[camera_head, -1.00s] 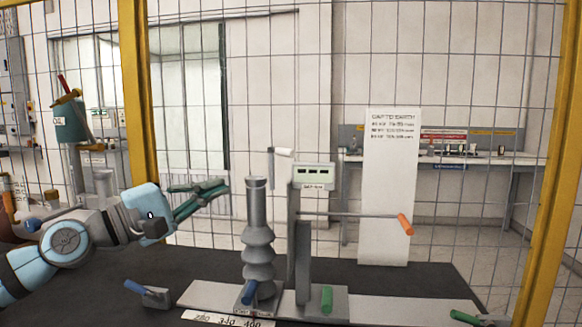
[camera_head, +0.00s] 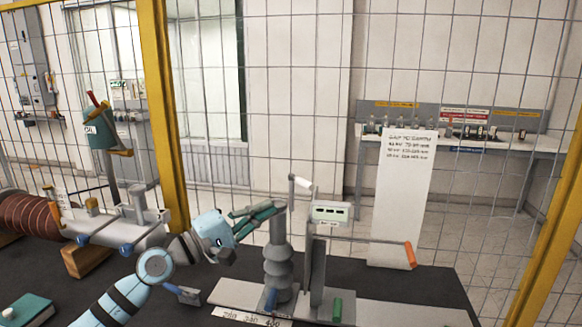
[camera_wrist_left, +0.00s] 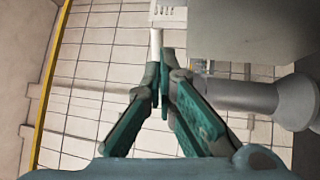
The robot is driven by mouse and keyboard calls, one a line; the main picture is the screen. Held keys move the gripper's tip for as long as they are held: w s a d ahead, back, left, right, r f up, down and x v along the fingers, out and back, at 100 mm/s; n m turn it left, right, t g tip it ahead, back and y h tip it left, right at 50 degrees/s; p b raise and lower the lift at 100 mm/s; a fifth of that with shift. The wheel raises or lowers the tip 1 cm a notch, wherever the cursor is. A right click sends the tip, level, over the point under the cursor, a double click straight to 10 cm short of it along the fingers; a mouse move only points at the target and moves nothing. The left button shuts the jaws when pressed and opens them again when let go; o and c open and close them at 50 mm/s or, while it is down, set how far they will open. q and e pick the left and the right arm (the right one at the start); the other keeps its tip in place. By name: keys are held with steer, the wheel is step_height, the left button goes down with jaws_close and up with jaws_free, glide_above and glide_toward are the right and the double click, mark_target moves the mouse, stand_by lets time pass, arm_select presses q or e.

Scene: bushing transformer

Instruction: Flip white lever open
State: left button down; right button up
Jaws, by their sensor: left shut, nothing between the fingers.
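The white lever (camera_head: 303,183) is a short white handle on a thin grey upright arm, left of the small display box (camera_head: 330,212). In the left wrist view a narrow white piece (camera_wrist_left: 156,42), which looks like the lever, shows just beyond my fingertips. My left gripper (camera_head: 279,206) has teal fingers, shut and empty, at the top of the grey ribbed bushing (camera_head: 278,262), a little below and left of the lever. In the left wrist view my left gripper (camera_wrist_left: 161,85) has its tips together. I cannot tell whether they touch the lever. My right gripper is out of view.
An orange handle (camera_head: 410,254) ends a horizontal rod at right. Blue (camera_head: 270,299) and green (camera_head: 337,310) handles stand low on the base. A grey cylinder (camera_wrist_left: 240,95) is close right of my fingers. A wire fence with yellow posts (camera_head: 163,100) stands behind.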

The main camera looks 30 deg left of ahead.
mark_target(300, 182)
arm_select(q)
steer(key=p+x, duration=0.2)
steer(key=x, duration=0.6)
steer(key=shift+p, duration=0.35)
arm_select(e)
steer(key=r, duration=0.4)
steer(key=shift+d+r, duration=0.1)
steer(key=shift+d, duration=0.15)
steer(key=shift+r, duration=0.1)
arm_select(q)
steer(key=shift+d+r+n+y+p, duration=0.1)
steer(key=shift+d+n+y+p, duration=0.2)
steer(key=shift+y+p, duration=0.35)
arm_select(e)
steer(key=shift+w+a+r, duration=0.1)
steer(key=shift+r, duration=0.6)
